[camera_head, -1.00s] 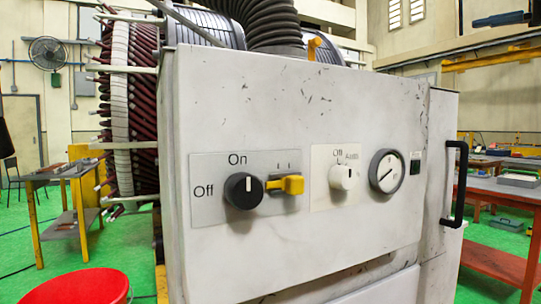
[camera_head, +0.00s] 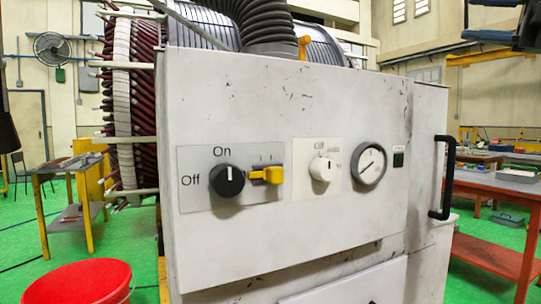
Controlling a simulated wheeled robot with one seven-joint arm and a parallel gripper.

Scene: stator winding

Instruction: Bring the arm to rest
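My gripper is not clearly in view. A dark part, possibly of my arm, shows at the top right corner, and another dark edge shows at the far left; neither shows fingers. The grey control cabinet (camera_head: 290,240) fills the middle. Its black rotary knob (camera_head: 227,181) has its white mark pointing up, toward "On". A yellow switch (camera_head: 267,175) sits beside it. Nothing touches the cabinet's controls.
A red bucket (camera_head: 78,285) stands at the lower left. A red table (camera_head: 495,186) stands at the right, beyond the cabinet's black handle (camera_head: 442,177). Green floor shows free on both sides.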

